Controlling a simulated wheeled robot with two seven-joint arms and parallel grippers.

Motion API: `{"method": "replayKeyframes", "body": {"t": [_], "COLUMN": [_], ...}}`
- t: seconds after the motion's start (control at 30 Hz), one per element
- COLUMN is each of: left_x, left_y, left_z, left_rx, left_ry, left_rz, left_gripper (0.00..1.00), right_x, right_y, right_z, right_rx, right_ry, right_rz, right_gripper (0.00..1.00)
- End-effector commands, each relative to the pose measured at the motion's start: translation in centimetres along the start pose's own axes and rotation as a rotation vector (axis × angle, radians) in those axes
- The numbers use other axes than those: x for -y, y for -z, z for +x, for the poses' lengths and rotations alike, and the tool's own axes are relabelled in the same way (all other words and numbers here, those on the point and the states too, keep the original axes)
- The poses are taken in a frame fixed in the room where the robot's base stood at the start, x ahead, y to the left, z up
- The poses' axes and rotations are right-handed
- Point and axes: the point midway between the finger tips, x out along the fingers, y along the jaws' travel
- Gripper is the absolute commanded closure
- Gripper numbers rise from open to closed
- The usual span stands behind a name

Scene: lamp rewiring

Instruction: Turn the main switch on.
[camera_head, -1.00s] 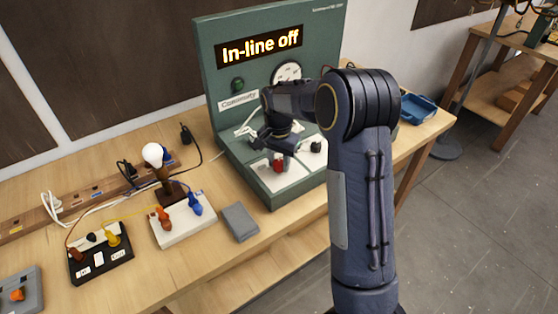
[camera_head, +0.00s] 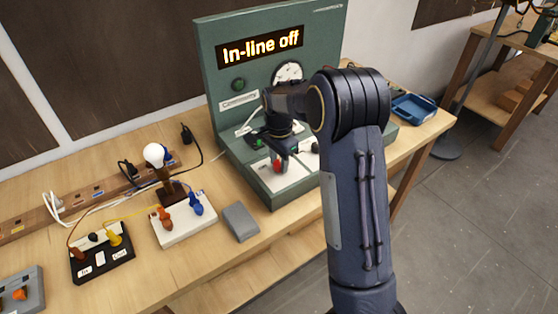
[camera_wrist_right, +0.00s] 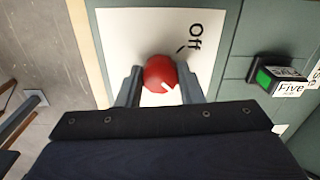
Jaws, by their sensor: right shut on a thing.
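The main switch is a red round knob (camera_wrist_right: 160,75) on a white plate (camera_wrist_right: 117,30) marked "Off" in the right wrist view. My right gripper (camera_wrist_right: 160,88) has a finger on each side of the knob and is shut on it. In the head view the red knob (camera_head: 277,167) shows under my right gripper (camera_head: 277,158), on the base of the green panel (camera_head: 215,50). The panel's display (camera_head: 260,46) reads "In-line off". My left gripper is not in view.
A green rocker switch (camera_wrist_right: 264,77) with a "Five" label sits beside the plate. On the table stand a lamp with a white bulb (camera_head: 154,154), a white board (camera_head: 180,233), a black board (camera_head: 100,270) and a grey block (camera_head: 240,222). A blue tray (camera_head: 415,108) lies at the right.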

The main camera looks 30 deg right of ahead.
Motion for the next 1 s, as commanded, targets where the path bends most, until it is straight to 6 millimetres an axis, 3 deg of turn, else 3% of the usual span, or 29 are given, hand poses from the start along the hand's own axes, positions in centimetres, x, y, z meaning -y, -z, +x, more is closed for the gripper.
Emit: {"method": "replayKeyframes", "body": {"t": [0.17, 0.2, 0.33, 0.67, 1.0], "left_x": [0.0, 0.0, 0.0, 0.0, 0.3], "left_y": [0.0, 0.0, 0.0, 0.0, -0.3], "left_z": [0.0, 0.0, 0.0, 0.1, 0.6], "left_rx": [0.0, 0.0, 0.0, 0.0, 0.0], "left_ry": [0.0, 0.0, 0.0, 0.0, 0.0], "left_rz": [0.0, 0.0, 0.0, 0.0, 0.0], "left_gripper": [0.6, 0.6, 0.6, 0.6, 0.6], "right_x": [0.1, 0.1, 0.1, 0.1, 0.1], "right_y": [0.1, 0.1, 0.1, 0.0, 0.1], "right_z": [-0.1, -0.1, -0.1, -0.3, -5.5], "right_rx": [-0.001, -0.001, -0.001, -0.001, -0.002], "right_ry": [0.004, 0.004, 0.003, 0.003, 0.006], "right_rz": [0.002, 0.002, 0.001, 0.0, -0.001], "right_gripper": [0.89, 0.62, 0.45, 0.45, 0.45]}}
